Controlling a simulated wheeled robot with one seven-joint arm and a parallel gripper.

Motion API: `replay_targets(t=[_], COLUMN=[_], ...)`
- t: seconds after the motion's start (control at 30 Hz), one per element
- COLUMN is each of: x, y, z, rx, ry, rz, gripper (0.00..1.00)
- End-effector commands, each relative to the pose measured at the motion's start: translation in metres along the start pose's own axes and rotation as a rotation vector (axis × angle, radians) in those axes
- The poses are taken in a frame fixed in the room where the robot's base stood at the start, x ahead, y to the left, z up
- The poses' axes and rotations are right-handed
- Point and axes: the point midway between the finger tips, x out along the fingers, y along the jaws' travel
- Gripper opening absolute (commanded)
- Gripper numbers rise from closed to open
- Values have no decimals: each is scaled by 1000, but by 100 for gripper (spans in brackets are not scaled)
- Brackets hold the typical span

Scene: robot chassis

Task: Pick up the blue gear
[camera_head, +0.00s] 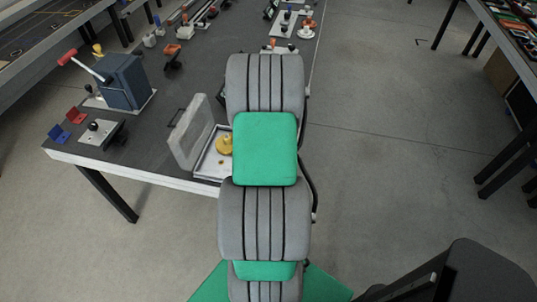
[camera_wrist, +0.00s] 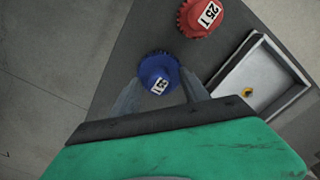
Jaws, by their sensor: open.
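The blue gear (camera_wrist: 158,67), with a white number label, lies on the dark table top (camera_wrist: 112,88) near its edge in the wrist view. My gripper (camera_wrist: 161,80) is open, with one grey finger to the left and one to the right of the blue gear's near side. I cannot tell whether the fingers touch it or how high they are above the table. In the head view the blue gear is not seen, and my own arm covers that part of the table.
A red gear (camera_wrist: 200,17) lies just beyond the blue one. A light open tray (camera_wrist: 276,92) is to the right. The head view shows an open case (camera_head: 192,135) with a yellow gear (camera_head: 225,145), and a blue lever press (camera_head: 125,82). Floor lies beyond the table edge.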

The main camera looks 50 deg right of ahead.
Motion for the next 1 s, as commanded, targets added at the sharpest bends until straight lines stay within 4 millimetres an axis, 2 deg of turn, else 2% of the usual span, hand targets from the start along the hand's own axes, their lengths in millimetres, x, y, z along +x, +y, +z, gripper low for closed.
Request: replay_targets(t=[0.1,0.77,1.0], x=[0,-1,-1], y=[0,-1,0], z=[0,0,0], rx=[-1,-1,-1], ry=[0,0,1], rz=[0,0,0], gripper=[54,0,0])
